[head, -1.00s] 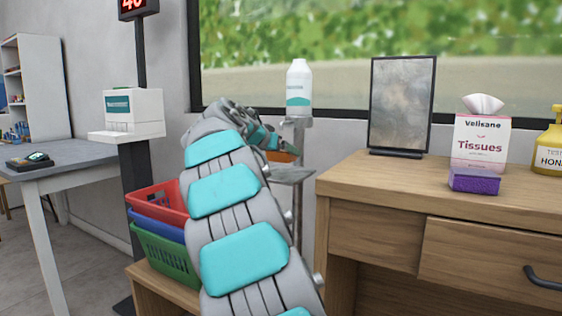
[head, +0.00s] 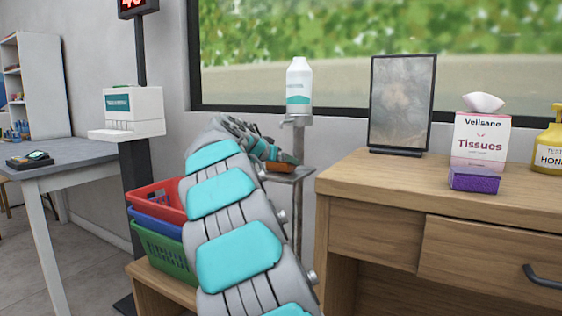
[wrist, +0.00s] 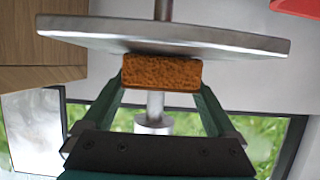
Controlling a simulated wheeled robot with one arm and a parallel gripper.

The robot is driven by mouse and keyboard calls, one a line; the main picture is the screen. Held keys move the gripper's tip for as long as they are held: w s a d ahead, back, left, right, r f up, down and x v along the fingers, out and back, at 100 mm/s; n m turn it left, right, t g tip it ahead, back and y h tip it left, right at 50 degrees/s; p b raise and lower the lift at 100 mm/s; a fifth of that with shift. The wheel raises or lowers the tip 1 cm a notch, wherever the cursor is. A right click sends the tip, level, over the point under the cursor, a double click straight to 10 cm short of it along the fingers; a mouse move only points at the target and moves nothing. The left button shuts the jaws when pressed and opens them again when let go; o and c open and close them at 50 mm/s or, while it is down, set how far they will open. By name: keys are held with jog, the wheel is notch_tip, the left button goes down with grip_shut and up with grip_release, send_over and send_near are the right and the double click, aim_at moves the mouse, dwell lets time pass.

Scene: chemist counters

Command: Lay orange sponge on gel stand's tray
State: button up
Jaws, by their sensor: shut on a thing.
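The gel stand is a grey post with a white bottle (head: 299,85) at its top and a small metal tray (head: 304,172) below. My gripper (head: 284,160) is shut on the orange sponge (head: 280,168), which sits right at the tray's upper face. The wrist view appears upside down, with the window low. There the sponge (wrist: 162,73) is between both fingers, its edge against or very close to the tray (wrist: 230,43), with a dark shadow between. I cannot tell for sure whether it touches. My arm hides part of the stand.
A wooden counter (head: 350,190) stands right of the tray, with a dark frame (head: 401,102), a tissue box (head: 481,140), a purple sponge (head: 473,179) and a yellow bottle (head: 550,145). Stacked baskets (head: 158,197) stand to the left, near a white dispenser (head: 133,108).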

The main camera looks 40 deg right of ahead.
jog(key=shift+f, duration=0.2)
jog(key=o, duration=0.9)
jog(key=shift+o, duration=0.2)
jog(key=shift+r, duration=0.15)
jog(key=shift+r, duration=0.15)
jog(key=shift+s+a, duration=0.1)
jog(key=shift+a, duration=0.25)
jog(key=v, duration=1.1)
jog(key=shift+r+b, duration=0.2)
jog(key=shift+b, duration=0.15)
jog(key=shift+a, duration=0.1)
